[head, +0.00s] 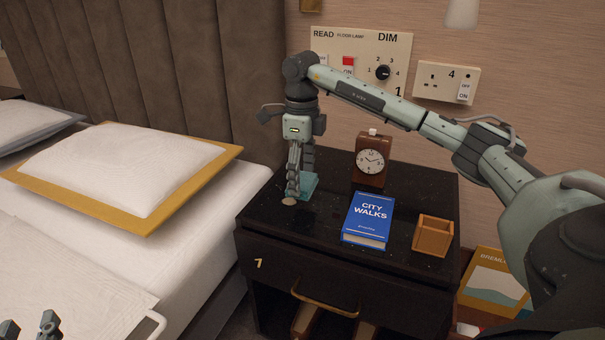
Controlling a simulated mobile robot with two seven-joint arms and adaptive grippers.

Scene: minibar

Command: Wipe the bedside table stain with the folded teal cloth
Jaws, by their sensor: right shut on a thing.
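The folded teal cloth (309,184) is at the left part of the dark bedside table (407,200), partly hidden by my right gripper. My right gripper (294,192) points down and is shut on the cloth, low at the tabletop. A small pale tan round spot (289,201) lies on the table just in front of the fingertips. A darker patch (303,215) shows on the tabletop beside it; I cannot tell whether it is wet or a shadow. My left gripper (30,328) shows only its fingertips at the bottom left corner, spread apart, with nothing between them.
A blue book (368,219) titled City Walks lies right of the cloth. A brown clock (370,160) stands behind it. A small wooden box (433,236) sits at the table's right front. The bed (180,225) is left of the table. A switch panel (361,62) is on the wall.

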